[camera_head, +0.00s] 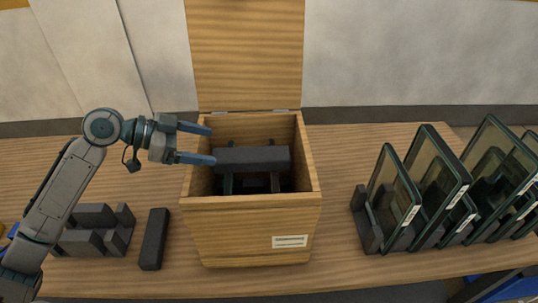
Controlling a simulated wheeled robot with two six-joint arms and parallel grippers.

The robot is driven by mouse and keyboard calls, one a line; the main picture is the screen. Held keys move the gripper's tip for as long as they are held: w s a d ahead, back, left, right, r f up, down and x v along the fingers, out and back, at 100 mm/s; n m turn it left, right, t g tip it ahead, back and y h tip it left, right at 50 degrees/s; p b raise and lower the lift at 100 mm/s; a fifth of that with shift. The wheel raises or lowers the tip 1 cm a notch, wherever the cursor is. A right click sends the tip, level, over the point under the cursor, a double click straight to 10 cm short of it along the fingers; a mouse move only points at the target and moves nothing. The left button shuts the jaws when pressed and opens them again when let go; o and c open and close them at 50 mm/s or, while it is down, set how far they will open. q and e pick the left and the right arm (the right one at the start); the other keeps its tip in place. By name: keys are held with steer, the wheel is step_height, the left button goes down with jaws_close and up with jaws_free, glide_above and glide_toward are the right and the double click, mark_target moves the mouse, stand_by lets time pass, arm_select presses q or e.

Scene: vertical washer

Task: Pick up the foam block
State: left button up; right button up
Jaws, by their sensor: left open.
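A dark grey foam block (252,159) lies level across the inside of the open wooden box (255,219), on top of dark upright parts. Another dark bar-shaped block (154,238) lies on the table to the left of the box. My left gripper (213,145) is open and empty, its blue fingers pointing right over the box's left rim. Its fingertips are close to the left end of the block in the box; I cannot tell whether they touch it. My right gripper is not in view.
The box lid (247,50) stands open at the back. Several dark blocks (95,228) are grouped at the left of the table. Several framed glass panels (437,185) stand in dark holders at the right. The table between box and panels is clear.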

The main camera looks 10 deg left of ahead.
mark_target(246, 153)
arm_select(q)
steer(key=shift+p+x, duration=0.65)
steer(key=shift+x, duration=0.5)
steer(key=shift+p+x, duration=0.3)
steer(key=shift+x, duration=1.1)
steer(key=shift+w+d+f+p, duration=0.35)
steer(key=shift+d+f+p, duration=0.05)
steer(key=shift+p, duration=0.4)
steer(key=p+x, duration=0.1)
steer(key=x, duration=0.2)
steer(key=shift+w+a+f+p, duration=0.1)
steer(key=shift+p, duration=0.2)
steer(key=shift+w+d+f, duration=0.15)
steer(key=shift+d+f, duration=0.1)
steer(key=shift+d, duration=0.05)
steer(key=shift+a, duration=0.1)
steer(key=c, duration=1.2)
